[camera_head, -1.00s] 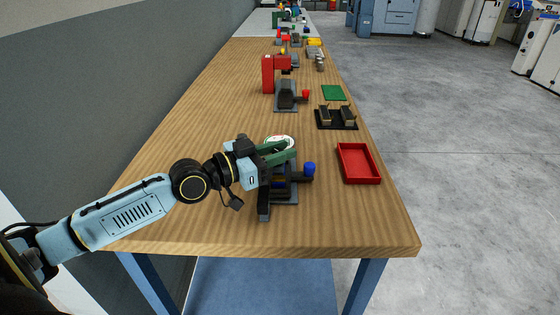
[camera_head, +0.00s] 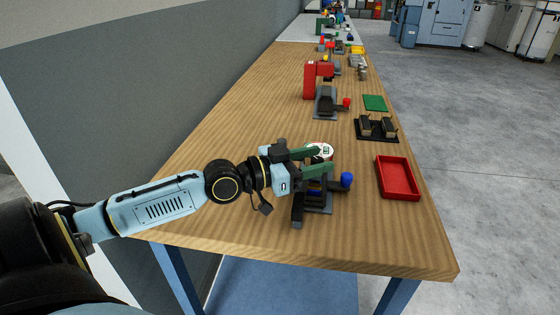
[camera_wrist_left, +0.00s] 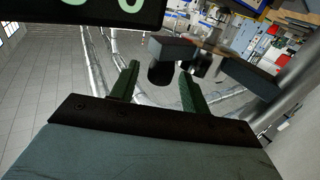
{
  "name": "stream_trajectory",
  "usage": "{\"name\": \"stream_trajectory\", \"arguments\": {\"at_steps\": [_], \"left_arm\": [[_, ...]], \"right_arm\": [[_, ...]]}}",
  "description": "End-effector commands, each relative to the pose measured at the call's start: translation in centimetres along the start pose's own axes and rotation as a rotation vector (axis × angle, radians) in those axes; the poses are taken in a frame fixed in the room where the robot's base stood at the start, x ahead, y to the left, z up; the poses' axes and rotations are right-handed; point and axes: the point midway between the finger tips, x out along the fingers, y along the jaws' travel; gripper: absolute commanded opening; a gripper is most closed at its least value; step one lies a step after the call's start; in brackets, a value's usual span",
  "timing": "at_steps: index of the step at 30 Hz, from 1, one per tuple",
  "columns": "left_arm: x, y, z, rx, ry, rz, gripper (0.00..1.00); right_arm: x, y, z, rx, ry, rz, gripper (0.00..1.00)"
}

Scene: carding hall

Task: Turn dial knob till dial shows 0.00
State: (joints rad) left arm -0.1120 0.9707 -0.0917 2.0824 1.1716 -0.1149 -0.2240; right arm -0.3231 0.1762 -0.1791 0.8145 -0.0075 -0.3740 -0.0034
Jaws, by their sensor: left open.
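The dial gauge has a round white face with a red edge (camera_head: 321,150), on a dark stand (camera_head: 318,203) near the table's front; its reading is too small to make out. My left gripper (camera_head: 326,161) has its green fingers spread apart at the dial, partly covering it. In the left wrist view, the open fingers (camera_wrist_left: 158,90) have a black cylinder (camera_wrist_left: 160,72) between or just beyond them; I cannot tell if they touch it. A black display (camera_wrist_left: 85,12) with cut-off green digits shows at the top. A blue knob (camera_head: 347,179) sticks out at the stand's right.
A red tray (camera_head: 398,178) lies to the right, with a black holder (camera_head: 377,128) and a green plate (camera_head: 375,103) behind it. Bare wooden tabletop (camera_head: 230,130) lies to the left.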

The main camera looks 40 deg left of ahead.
Motion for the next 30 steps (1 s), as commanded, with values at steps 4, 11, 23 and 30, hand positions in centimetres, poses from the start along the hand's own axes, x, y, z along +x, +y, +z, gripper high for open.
{"name": "stream_trajectory", "arguments": {"at_steps": [4,11,23,30], "left_arm": [[-1.8,0.2,0.2,0.001,-0.008,0.006,0.46],[-4.0,0.1,0.1,0.001,-0.007,0.003,0.46],[-7.1,0.2,0.0,0.0,-0.005,0.005,0.46],[-9.0,0.1,-0.1,-0.001,-0.005,0.0,0.46]], "right_arm": [[0.0,-0.1,-0.1,0.001,-0.005,-0.001,0.36],[-0.2,-0.1,-0.7,0.002,0.009,-0.001,0.36],[-0.2,-0.1,2.0,-0.005,-0.01,-0.002,0.36],[-0.8,-0.7,3.4,-0.011,-0.015,-0.012,0.36]]}}
